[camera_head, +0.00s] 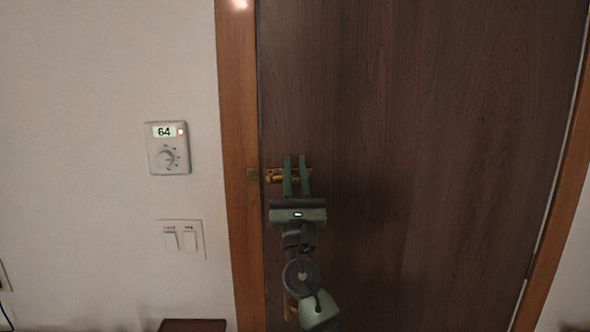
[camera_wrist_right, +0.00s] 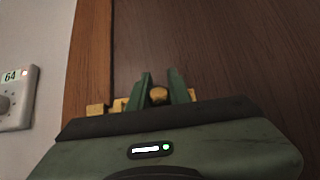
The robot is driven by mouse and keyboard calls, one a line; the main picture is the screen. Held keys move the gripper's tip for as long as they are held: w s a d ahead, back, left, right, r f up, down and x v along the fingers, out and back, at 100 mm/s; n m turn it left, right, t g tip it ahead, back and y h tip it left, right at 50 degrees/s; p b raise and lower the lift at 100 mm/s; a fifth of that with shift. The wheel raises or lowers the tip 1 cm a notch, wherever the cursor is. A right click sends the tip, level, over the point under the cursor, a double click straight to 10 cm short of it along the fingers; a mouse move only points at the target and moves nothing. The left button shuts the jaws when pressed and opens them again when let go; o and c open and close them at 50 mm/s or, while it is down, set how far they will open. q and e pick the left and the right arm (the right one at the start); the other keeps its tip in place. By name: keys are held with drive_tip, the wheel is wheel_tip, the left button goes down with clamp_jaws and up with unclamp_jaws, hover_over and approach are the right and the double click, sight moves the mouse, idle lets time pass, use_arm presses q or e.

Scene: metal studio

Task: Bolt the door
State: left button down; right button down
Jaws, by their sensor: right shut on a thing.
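A dark brown wooden door (camera_head: 430,130) stands in an orange-brown wooden frame (camera_head: 240,120). A brass bolt (camera_head: 274,176) is mounted near the door's left edge, and a brass catch plate (camera_head: 253,174) is on the frame beside it. My right gripper (camera_head: 297,170) reaches up to the bolt, its two green fingers on either side of the brass knob (camera_wrist_right: 158,95). It is shut on the knob, which shows between the fingers in the right wrist view (camera_wrist_right: 160,88). Part of the bolt is hidden behind the fingers. My left gripper is out of view.
A thermostat (camera_head: 168,148) reading 64 and a double light switch (camera_head: 181,239) are on the white wall left of the frame. A brown furniture edge (camera_head: 192,325) shows at the bottom. The door surface right of my gripper is clear.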

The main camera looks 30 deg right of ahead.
drive_tip(key=w+a, duration=0.1)
drive_tip(key=a+b, duration=0.1)
drive_tip(key=a, duration=0.1)
drive_tip(key=shift+w, duration=0.35)
drive_tip(key=shift+d, duration=0.1)
drive_tip(key=c, duration=1.5)
unclamp_jaws()
drive_tip(key=shift+c, duration=0.2)
drive_tip(key=shift+o, duration=1.1)
drive_tip(key=shift+a, duration=0.25)
drive_tip(key=shift+s+f, duration=0.1)
drive_tip(key=shift+f, duration=0.1)
drive_tip(key=b+v, duration=0.3)
drive_tip(key=v, duration=0.4)
drive_tip(key=shift+a, duration=0.15)
